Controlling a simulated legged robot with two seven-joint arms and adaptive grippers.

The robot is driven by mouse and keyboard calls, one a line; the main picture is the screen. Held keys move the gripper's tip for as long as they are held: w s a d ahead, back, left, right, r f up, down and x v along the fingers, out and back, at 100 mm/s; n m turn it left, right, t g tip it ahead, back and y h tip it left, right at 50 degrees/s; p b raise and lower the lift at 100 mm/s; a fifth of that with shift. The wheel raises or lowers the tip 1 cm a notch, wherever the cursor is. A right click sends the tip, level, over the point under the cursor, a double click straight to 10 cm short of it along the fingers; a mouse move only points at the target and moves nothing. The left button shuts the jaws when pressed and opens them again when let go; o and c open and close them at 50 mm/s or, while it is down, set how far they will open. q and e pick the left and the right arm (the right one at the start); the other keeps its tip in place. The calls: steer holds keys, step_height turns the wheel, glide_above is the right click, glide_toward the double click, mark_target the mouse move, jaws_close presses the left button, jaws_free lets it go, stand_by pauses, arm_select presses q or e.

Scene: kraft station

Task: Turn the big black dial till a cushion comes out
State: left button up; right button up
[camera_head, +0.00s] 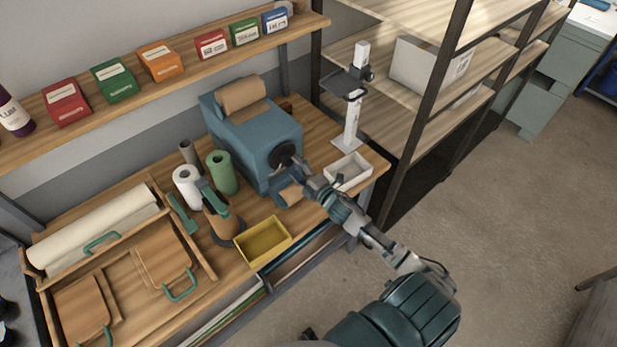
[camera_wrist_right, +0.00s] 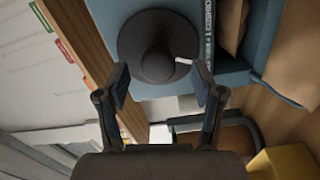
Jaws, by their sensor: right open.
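The big black dial (camera_head: 283,155) is on the front face of the blue machine (camera_head: 262,135), which has a brown paper roll (camera_head: 240,94) on top. My right gripper (camera_head: 299,165) is right in front of the dial. In the right wrist view the dial (camera_wrist_right: 150,40) has a central knob and a small white mark. The fingers of my right gripper (camera_wrist_right: 163,76) are apart, one at each side below the knob, with nothing held; I cannot tell if they touch the dial. Brown paper (camera_head: 291,194) shows low at the machine's front; I cannot tell if it is a cushion. My left gripper is out of view.
A white tray (camera_head: 348,171) and a white stand (camera_head: 352,125) are right of the machine. A yellow bin (camera_head: 262,242), a green roll (camera_head: 222,173) and a white roll (camera_head: 187,186) stand at its left. A shelf (camera_head: 190,65) with small boxes runs above.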

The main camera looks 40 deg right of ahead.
steer(key=s+d, duration=0.1)
steer(key=s, duration=0.7)
steer(key=shift+w, duration=0.1)
